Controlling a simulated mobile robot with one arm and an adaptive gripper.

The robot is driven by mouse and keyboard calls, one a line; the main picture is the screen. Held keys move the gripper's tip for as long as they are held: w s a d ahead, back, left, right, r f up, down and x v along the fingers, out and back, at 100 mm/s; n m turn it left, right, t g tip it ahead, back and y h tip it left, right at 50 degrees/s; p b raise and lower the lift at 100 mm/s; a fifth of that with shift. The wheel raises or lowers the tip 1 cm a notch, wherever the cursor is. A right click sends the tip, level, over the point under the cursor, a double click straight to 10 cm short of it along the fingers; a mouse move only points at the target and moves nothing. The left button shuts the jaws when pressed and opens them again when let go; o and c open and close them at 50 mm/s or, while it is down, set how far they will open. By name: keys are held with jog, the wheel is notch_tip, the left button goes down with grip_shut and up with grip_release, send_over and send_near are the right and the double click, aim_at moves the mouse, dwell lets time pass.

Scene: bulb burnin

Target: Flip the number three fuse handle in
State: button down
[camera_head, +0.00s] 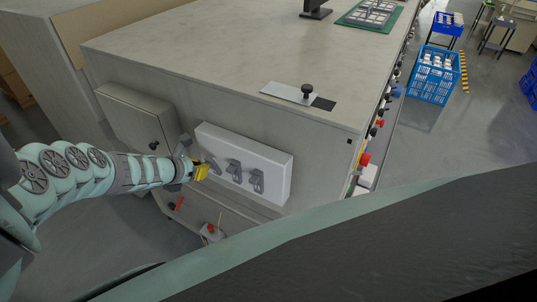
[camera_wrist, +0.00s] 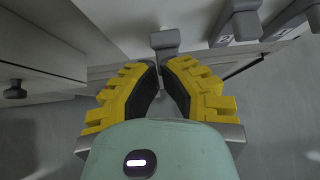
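A white fuse box (camera_head: 267,160) on the side of the grey bench carries a row of three grey handles. The left handle (camera_head: 212,162), the middle handle (camera_head: 234,170) and the right handle (camera_head: 257,180) show in the head view. My gripper (camera_head: 201,172), with yellow fingers, is at the box's left end, beside the left handle. In the wrist view its fingers (camera_wrist: 160,68) are slightly apart, with a grey handle (camera_wrist: 165,39) just beyond their tips; contact is unclear. Other handles (camera_wrist: 240,22) are to the right, one above a small label that seems to read 2.
A grey cabinet (camera_head: 140,118) with a dark knob is left of the fuse box. Below is a ledge with a red-handled item (camera_head: 179,203) and a small box with a red button (camera_head: 210,229). The benchtop (camera_head: 220,50) is largely clear near the fuse box.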

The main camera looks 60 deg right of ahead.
dwell(0.4)
jog(key=shift+r+p, duration=0.8)
jog(key=shift+p, duration=0.05)
jog(key=s+a+r+p, duration=0.1)
jog(key=a+r+p, duration=0.2)
jog(key=a, duration=0.9)
jog(key=shift+a+r+p, duration=0.3)
jog(key=shift+r, duration=0.15)
